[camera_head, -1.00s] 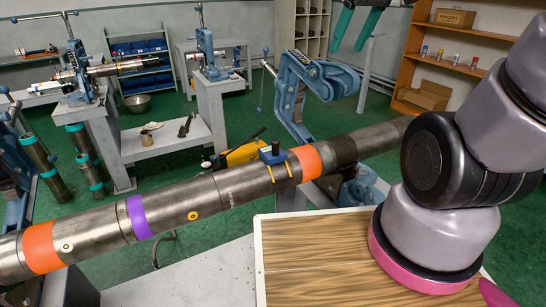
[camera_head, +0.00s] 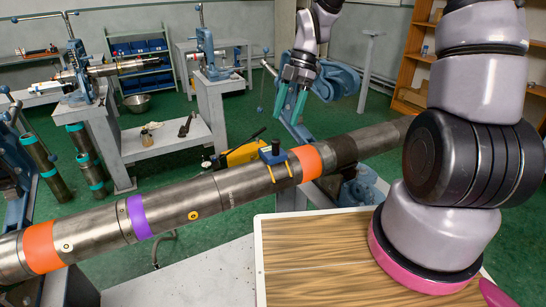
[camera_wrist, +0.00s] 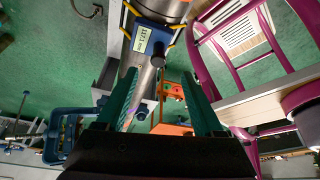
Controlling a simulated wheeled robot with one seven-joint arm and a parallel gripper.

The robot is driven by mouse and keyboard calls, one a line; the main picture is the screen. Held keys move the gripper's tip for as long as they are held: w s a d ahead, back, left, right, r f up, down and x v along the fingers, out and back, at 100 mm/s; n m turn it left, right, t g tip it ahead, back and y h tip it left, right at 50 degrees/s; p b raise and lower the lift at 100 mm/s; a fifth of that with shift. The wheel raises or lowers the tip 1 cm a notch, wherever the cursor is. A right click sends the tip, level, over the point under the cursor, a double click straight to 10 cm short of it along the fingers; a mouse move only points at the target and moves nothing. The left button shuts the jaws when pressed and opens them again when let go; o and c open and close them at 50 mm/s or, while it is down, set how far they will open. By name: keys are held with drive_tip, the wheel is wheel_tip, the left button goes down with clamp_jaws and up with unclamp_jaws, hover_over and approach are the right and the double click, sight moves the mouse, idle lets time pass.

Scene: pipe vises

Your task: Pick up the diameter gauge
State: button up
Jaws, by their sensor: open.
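The diameter gauge (camera_head: 272,153) is a small blue block with yellow bands, seated on top of a long steel pipe (camera_head: 235,185) just left of its right orange band. In the wrist view the gauge (camera_wrist: 152,40) shows a pale display at the top centre, beyond my fingertips. My gripper (camera_head: 288,112) has green fingers pointing down. It is open and empty, and in the head view it appears above and slightly right of the gauge, apart from it. Its two fingers also show spread in the wrist view (camera_wrist: 158,78).
A wooden-topped board (camera_head: 310,260) lies in front of the pipe, by my arm's base. A blue pipe vise (camera_head: 335,80) stands behind my gripper. A yellow tool (camera_head: 243,153) lies beyond the pipe. Benches with vises stand at the back left.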

sight(277, 140)
drive_tip(key=x, duration=0.9)
drive_tip(key=shift+a+f, duration=0.1)
drive_tip(key=shift+a, duration=0.05)
clamp_jaws()
idle(1.2)
